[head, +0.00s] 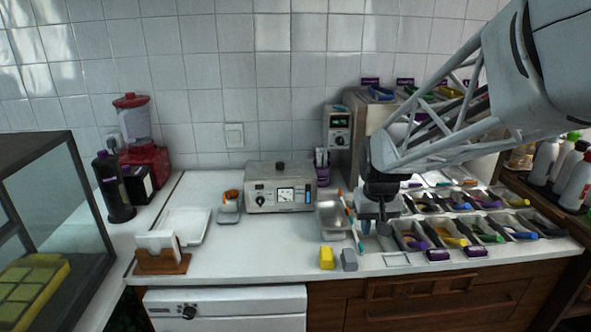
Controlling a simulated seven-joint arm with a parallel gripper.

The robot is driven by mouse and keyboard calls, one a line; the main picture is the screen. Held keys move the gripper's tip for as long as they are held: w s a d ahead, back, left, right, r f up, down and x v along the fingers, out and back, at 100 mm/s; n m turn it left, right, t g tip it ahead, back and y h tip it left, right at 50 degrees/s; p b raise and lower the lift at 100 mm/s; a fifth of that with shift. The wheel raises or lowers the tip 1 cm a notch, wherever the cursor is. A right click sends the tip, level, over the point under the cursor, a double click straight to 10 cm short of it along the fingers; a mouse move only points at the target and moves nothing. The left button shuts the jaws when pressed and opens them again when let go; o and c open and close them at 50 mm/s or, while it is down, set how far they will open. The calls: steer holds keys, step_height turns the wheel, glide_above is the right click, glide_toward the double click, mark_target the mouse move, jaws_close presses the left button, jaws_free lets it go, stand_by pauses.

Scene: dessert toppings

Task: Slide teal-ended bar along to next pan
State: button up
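My gripper (376,222) reaches down at the left end of the rows of topping pans. Its fingers are small and dark, and I cannot tell whether they are open or shut. A small teal piece (360,245) shows just left of the fingers, close to the front pan; it may be the end of the teal-ended bar. The rest of the bar is hidden or too small to make out. The front row of pans (398,243) runs right from the gripper, with purple, yellow, green and blue handled tools in it. A second row lies behind.
A steel tray (332,220) stands left of the gripper. A yellow block (326,257) and a grey block (349,260) sit near the counter's front edge. A control box (280,188) stands at the back. The counter's left middle is mostly clear.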

steer(key=g, duration=0.1)
glide_above(361, 245)
step_height(361, 245, down, 13)
steer(key=shift+d, duration=0.1)
steer(key=shift+s+f, duration=0.1)
steer(key=shift+f, duration=3.8)
steer(key=shift+c, duration=0.5)
jaws_close()
